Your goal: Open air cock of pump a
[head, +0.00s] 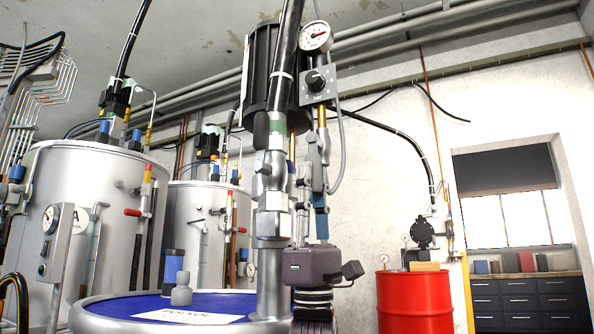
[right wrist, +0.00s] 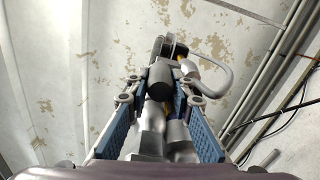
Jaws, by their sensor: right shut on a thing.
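The pump (head: 272,70), with a dark ribbed body and a grey metal column, stands on the drum with a blue lid (head: 215,302) in the head view. A gauge (head: 316,37) and a black knob (head: 316,81) sit on its right side. Below them a thin air line with brass fittings (head: 322,116) runs down. My right gripper (head: 319,165) points upward just right of the column and is shut at this line, seemingly on the air cock. Its blue-padded fingers (right wrist: 158,92) flank grey parts in the right wrist view; the cock itself is mostly hidden. My left gripper is out of view.
Large grey tanks (head: 95,215) with valves and hoses stand at the left. A red drum (head: 414,302) with a small dark pump (head: 421,233) is at the right. Dark drawers (head: 525,305) stand under a window. A grey hose (head: 338,150) loops close to my right gripper.

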